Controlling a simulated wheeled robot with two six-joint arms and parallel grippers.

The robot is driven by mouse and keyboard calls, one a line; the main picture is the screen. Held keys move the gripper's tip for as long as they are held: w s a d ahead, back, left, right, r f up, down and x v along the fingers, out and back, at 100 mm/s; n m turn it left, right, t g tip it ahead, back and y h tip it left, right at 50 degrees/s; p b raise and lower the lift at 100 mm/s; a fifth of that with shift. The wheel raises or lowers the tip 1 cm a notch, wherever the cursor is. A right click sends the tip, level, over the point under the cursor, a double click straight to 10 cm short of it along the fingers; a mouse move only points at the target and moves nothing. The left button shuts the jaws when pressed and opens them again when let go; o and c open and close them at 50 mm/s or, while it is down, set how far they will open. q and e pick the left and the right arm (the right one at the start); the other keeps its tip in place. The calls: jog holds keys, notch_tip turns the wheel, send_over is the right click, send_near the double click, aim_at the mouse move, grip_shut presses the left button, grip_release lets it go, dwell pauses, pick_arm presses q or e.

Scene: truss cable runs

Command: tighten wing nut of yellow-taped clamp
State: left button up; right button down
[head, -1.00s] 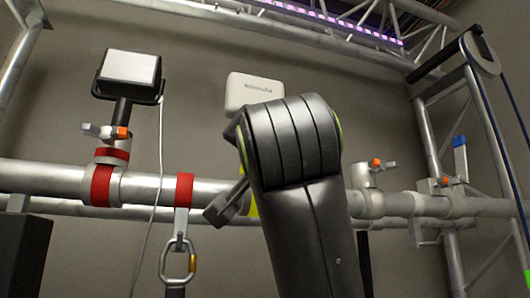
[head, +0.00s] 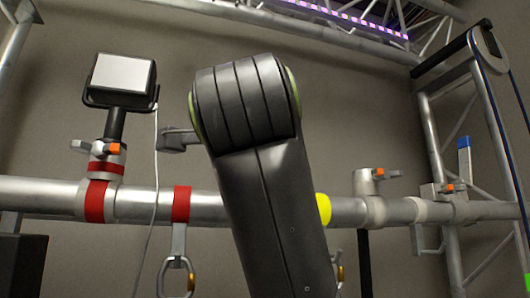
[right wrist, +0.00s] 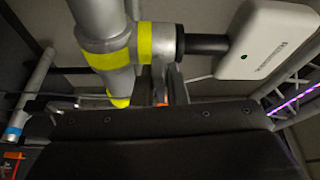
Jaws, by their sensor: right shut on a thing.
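The yellow-taped clamp (right wrist: 145,42) sits on a grey truss tube in the right wrist view, with yellow tape around its collar and the tube. In the head view my right arm covers most of it, and only a yellow band (head: 323,208) shows. My right gripper (right wrist: 162,86) is at the clamp in the right wrist view, its fingers shut on the wing nut. A bit of the wing nut's orange tip (right wrist: 160,99) shows between them; the rest is hidden. In the head view the right gripper is behind my arm. My left gripper is not in view.
A white box (right wrist: 268,40) is mounted beside the clamp. In the head view, a red-taped clamp (head: 101,168) carries a lamp (head: 122,80) at left, with a carabiner (head: 177,277) beside it. Another orange-tipped clamp (head: 370,182) stands on the tube at right. A thin cable hangs at left.

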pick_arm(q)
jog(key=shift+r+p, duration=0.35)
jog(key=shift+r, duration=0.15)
pick_arm(e)
jog(key=shift+m+g, duration=0.3)
jog(key=shift+m, duration=0.2)
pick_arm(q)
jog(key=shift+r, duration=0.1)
pick_arm(e)
jog(key=shift+f, duration=0.15)
jog(key=c, duration=1.7)
grip_release()
